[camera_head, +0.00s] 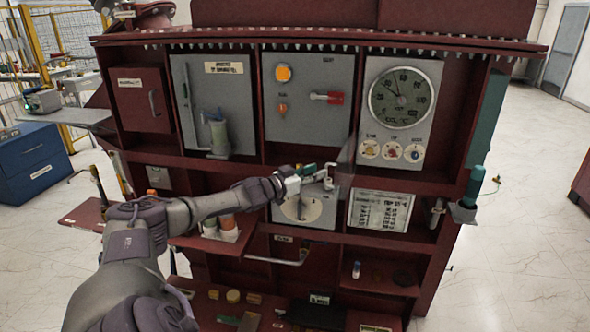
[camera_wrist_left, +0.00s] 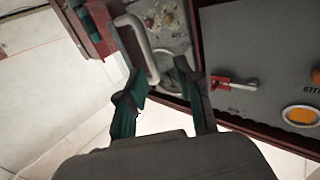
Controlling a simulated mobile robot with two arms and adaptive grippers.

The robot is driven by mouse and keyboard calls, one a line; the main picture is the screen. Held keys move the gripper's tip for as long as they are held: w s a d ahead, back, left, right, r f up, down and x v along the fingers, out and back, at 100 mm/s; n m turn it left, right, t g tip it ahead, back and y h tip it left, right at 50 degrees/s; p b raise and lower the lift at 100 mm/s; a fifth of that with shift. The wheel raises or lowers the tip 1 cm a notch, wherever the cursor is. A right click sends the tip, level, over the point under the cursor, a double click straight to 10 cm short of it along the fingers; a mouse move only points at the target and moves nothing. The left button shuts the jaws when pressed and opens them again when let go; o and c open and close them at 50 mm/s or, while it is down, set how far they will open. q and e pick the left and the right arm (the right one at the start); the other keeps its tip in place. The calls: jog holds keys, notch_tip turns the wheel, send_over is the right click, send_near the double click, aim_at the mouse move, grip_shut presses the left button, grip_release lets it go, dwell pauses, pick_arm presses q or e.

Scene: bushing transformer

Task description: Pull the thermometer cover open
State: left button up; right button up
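The thermometer (camera_head: 400,97) is a round dark dial on a grey panel at the upper right of the cabinet, with several small round knobs below it. A faint see-through pane, which appears to be its cover (camera_head: 349,130), shows left of the dial and seems to stand out from the panel. My left gripper (camera_head: 318,173) is low beside the pane's lower end. In the left wrist view its green fingers (camera_wrist_left: 160,72) are spread, with the lower end of a pale curved handle (camera_wrist_left: 143,45) between them. Contact is unclear. My right gripper is out of view.
A grey panel with an orange lamp (camera_head: 283,73) and a red handle (camera_head: 328,97) is left of the thermometer. A dial box (camera_head: 305,210) and a label plate (camera_head: 380,211) sit below. A teal-topped item (camera_head: 475,187) stands at the right edge. Floor at right is clear.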

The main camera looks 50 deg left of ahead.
pick_arm(q)
jog(key=s, duration=0.8)
jog(key=shift+s+a+r, duration=0.1)
jog(key=shift+s+a, duration=0.05)
dwell(0.7)
